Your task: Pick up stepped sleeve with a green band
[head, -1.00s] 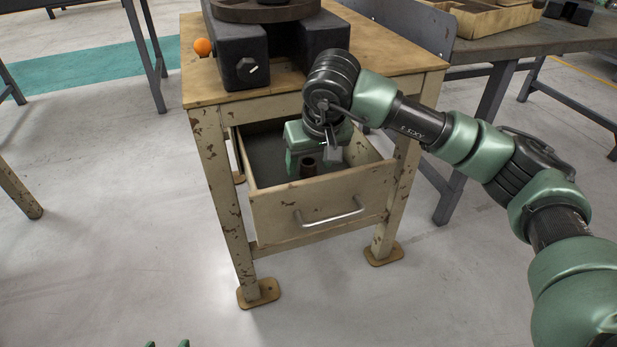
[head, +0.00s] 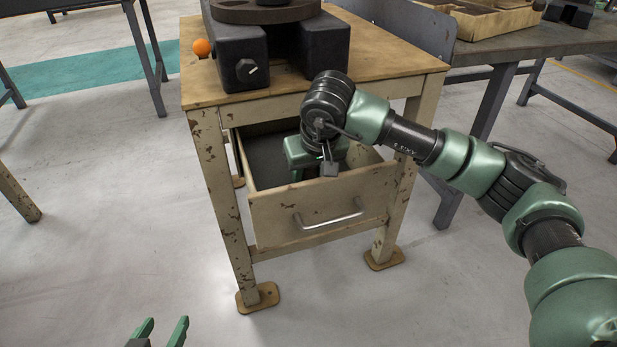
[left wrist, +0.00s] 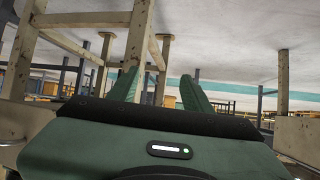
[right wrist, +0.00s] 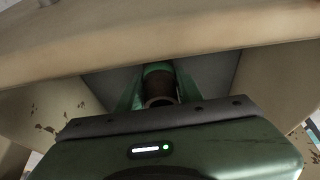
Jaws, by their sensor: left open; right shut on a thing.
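The stepped sleeve (right wrist: 160,88) is a dark brown cylinder with a green band at its far end in the right wrist view. My right gripper (right wrist: 159,95) is shut on it, one finger on each side. In the head view my right gripper (head: 316,168) reaches down into the open drawer; its fingertips and the sleeve are hidden behind the drawer front. My left gripper (head: 165,328) is open and empty at the bottom edge of the head view, low in front of the bench. Its spread fingers also show in the left wrist view (left wrist: 160,85).
The drawer (head: 280,212) stands pulled out of the worn wooden bench (head: 400,75), whose top overhangs its rear. A black press (head: 245,55) and an orange ball (head: 202,47) are on the bench. A grey table (head: 530,45) stands at the right.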

